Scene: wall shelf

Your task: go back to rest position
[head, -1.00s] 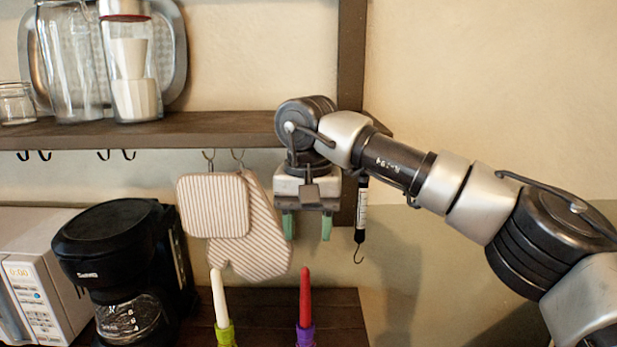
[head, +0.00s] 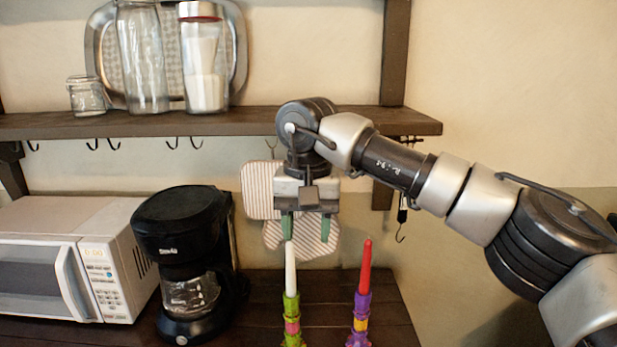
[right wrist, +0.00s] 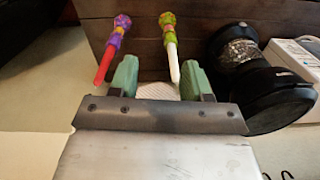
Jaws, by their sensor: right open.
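My right gripper (head: 306,226) is open and points down, with its green fingers spread. In the head view it hangs in front of the striped oven mitt and pot holder (head: 258,192), hiding part of them. In the right wrist view the open fingers (right wrist: 160,80) have nothing between them that they grip. A white candle (head: 290,268) in a green holder and a red candle (head: 365,266) in a purple holder stand upright on the lower wooden surface (head: 262,310). The white candle's tip appears close below the left finger; I cannot tell whether they touch. My left gripper is not in view.
A black coffee maker (head: 185,255) and a white microwave (head: 70,258) stand left of the candles. Above, a wall shelf (head: 240,122) with hooks holds glass jars (head: 203,65) and a tray (head: 240,50). The wall at the right is clear apart from my arm.

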